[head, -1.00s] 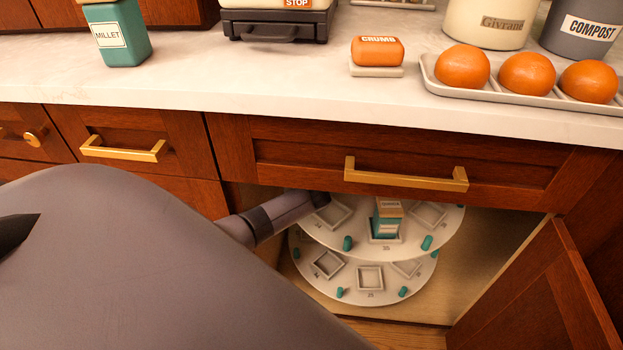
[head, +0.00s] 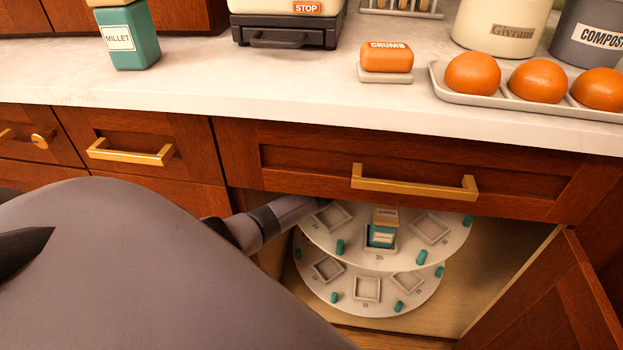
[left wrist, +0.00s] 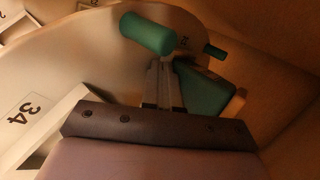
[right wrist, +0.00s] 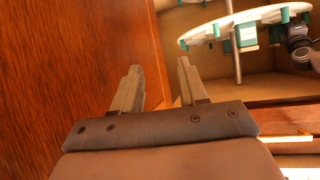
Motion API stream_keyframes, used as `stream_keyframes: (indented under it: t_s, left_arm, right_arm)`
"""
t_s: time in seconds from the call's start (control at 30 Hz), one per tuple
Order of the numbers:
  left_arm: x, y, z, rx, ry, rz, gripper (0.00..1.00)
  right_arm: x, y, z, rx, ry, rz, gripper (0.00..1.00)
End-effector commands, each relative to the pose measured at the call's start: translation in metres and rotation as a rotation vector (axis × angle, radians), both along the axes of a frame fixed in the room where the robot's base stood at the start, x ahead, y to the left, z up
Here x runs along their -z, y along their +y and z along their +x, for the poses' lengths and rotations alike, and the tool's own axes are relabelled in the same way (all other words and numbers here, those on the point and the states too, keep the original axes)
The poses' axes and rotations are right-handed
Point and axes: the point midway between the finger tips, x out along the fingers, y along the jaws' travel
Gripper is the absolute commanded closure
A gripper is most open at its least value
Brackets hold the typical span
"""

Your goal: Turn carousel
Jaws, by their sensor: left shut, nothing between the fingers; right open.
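The white two-tier carousel stands inside the open cabinet. Its upper tier (head: 400,256) and lower tier (head: 385,311) have square numbered pockets and teal pegs (head: 340,247) near the rim. A teal canister with a tan lid (head: 382,236) sits in upper pocket 35. My left arm reaches into the cabinet at the carousel's left; its gripper is hidden in the head view. In the left wrist view the left gripper (left wrist: 165,64) is shut and empty, its tips right at a teal peg (left wrist: 147,35); contact is unclear. My right gripper (right wrist: 158,66) is open and empty, away from the carousel.
The open cabinet door (head: 550,300) stands at the right; brown wood (right wrist: 80,70) is close to my right gripper. A drawer with a gold handle (head: 413,183) is above the opening.

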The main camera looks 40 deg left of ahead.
Motion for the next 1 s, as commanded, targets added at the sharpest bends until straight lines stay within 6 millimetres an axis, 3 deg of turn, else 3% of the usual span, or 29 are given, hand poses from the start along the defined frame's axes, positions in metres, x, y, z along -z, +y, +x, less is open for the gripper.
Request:
stream_keyframes:
  t_s: [0.27,0.6,1.0]
  left_arm:
    - [-0.015,-0.009,-0.008,0.001,0.0,0.0,1.0]
    - [-0.043,-0.032,-0.03,0.001,0.001,-0.001,1.0]
    - [-0.048,-0.038,-0.036,0.0,0.0,0.0,1.0]
  right_arm:
    - [-0.008,-0.003,-0.001,0.01,0.012,0.004,0.57]
    - [0.007,-0.027,-0.015,0.065,0.089,-0.012,0.57]
    - [0.019,-0.033,-0.023,0.082,0.119,-0.015,0.57]
